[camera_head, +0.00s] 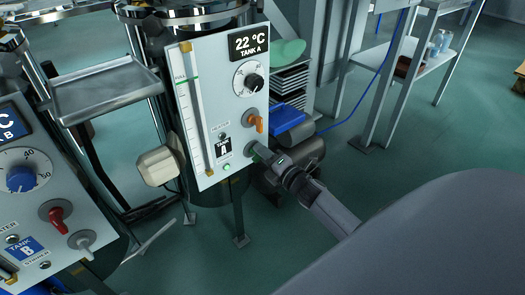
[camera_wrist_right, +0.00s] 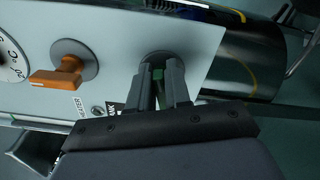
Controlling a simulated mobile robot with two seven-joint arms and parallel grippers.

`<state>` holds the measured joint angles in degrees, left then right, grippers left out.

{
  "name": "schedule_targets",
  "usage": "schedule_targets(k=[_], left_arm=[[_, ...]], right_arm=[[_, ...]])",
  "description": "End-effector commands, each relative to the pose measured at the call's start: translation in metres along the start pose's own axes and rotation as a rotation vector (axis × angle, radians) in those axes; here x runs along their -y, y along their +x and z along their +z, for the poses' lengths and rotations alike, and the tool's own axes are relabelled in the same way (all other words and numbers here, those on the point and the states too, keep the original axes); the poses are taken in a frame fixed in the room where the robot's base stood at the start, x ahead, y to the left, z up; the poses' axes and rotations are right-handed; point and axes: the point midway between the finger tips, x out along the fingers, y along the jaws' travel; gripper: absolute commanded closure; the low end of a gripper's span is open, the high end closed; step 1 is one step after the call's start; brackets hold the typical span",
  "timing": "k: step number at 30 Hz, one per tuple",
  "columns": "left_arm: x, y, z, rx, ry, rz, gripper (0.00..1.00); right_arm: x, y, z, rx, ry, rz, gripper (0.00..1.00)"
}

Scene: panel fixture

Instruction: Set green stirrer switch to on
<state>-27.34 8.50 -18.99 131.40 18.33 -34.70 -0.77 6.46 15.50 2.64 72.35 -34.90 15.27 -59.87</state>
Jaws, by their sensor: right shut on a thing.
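The Tank A panel (camera_head: 207,110) stands upright in the middle of the head view. My right gripper (camera_head: 261,152) is at its lower right edge, just below the orange switch (camera_head: 256,122). In the right wrist view, my right gripper (camera_wrist_right: 165,76) has its two fingers closed around the green stirrer switch (camera_wrist_right: 158,74). Only a small green part of the switch shows between the fingers, in front of a round grey base. The fingers hide most of it, so its turn position cannot be told. The orange switch (camera_wrist_right: 57,77) is beside it and apart from the gripper. My left gripper is not in view.
The panel also carries a black dial (camera_head: 252,83), a level gauge (camera_head: 190,112) and small indicator lamps. The Tank B panel (camera_head: 20,215), with a red switch (camera_head: 57,215), is at the left. A metal tray (camera_head: 105,90) juts out between them. Open floor lies at the right.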

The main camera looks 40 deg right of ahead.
Motion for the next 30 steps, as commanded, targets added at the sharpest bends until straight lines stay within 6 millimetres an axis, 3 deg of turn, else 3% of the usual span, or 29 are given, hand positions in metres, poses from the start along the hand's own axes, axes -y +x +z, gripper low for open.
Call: schedule_targets(k=[12, 30], left_arm=[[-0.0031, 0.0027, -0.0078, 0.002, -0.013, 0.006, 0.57], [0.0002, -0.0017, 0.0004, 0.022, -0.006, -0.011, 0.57]], right_arm=[[0.0031, -0.0003, -0.0008, -0.001, 0.272, -0.001, 1.00], [0.0050, -0.0005, -0.0012, 0.000, 0.353, -0.002, 1.00]])
